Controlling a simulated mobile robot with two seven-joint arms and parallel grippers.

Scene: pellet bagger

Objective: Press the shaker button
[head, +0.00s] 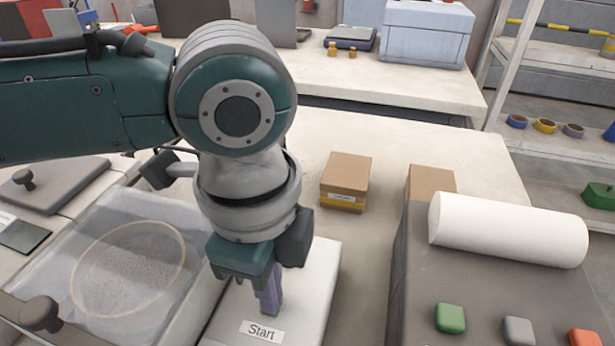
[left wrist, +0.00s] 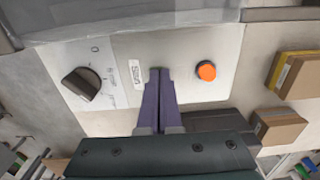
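The control box (head: 325,262) is pale, with a "Start" label (head: 262,331) on its top. In the left wrist view, an orange round button (left wrist: 206,71) sits on the panel to the right of the "Start" label (left wrist: 136,75). A dark rotary knob (left wrist: 82,84) is left of the label. My left gripper (head: 268,303) points down over the box; its purple fingers are together and empty. In the left wrist view, the fingertips (left wrist: 160,72) appear between label and button. The button is hidden in the head view. Whether the fingers touch the panel is unclear. My right gripper is out of view.
A clear-covered round sieve (head: 128,270) lies left of the box. A small cardboard box (head: 346,182) stands behind it. At right, a grey machine (head: 420,270) carries a white roll (head: 508,229) and green, grey and red buttons. Bare table surrounds the cardboard box.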

